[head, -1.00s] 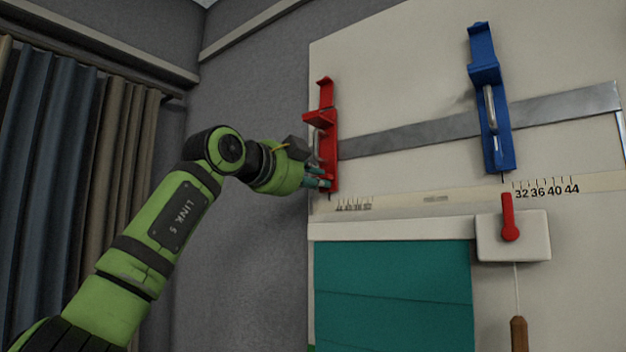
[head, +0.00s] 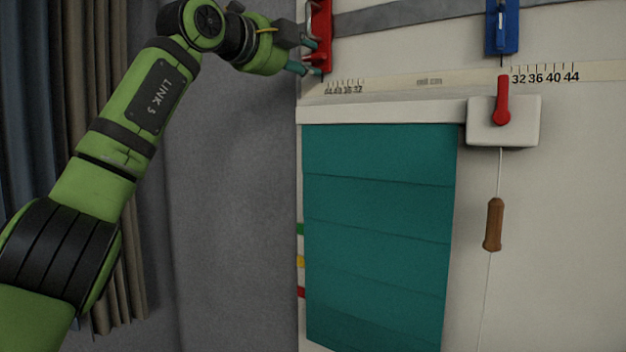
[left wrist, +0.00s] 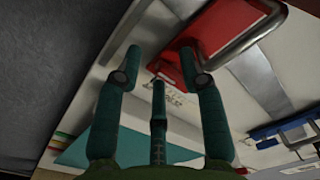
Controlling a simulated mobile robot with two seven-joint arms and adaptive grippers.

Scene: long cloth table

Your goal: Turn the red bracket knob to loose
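The red bracket (head: 321,40) is on the left end of the pale board, and its top is cut off in the head view. It also shows in the left wrist view (left wrist: 205,35), tilted, with a grey metal handle (left wrist: 252,38) over it. I cannot make out a separate knob or its setting. My left gripper (head: 314,58) is beside the bracket's lower left side. In the left wrist view its teal fingers (left wrist: 160,54) are spread with nothing between them. The right fingertip overlaps the bracket; contact is unclear. My right gripper is not in view.
A blue bracket (head: 501,25) is farther right on the grey metal rail (head: 410,17). Below are a white box with a red lever (head: 502,105), a cord with a wooden handle (head: 494,225) and a teal pleated blind (head: 378,235). Curtains (head: 115,200) hang at left.

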